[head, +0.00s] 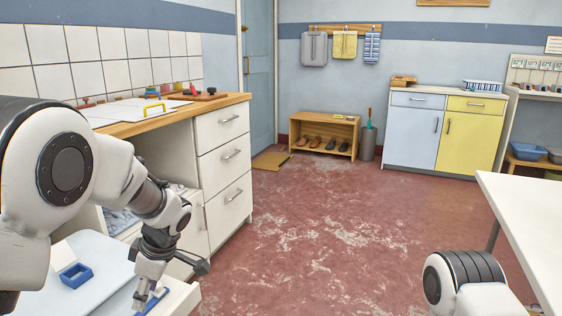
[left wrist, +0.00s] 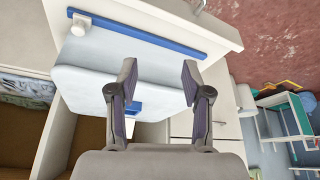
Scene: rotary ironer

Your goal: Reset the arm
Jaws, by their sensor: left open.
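My left gripper (head: 172,283) hangs at the lower left of the head view, fingers pointing down and spread. In the left wrist view its two fingers (left wrist: 158,76) are apart with nothing between the tips. Below it is a white tray-like surface (head: 105,270) with a small blue open box (head: 76,275) and a blue strip (head: 152,300). The wrist view shows the blue strip (left wrist: 150,36) beyond the fingertips. Whether the fingers touch anything is unclear. Part of my right arm shows at the lower right; its gripper is out of view.
A wooden-topped counter with white drawers (head: 225,155) stands close to my left arm. A white table (head: 525,215) is at the right. A blue and yellow cabinet (head: 440,130) and a shoe rack (head: 325,135) stand at the back. The red floor (head: 330,240) between is clear.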

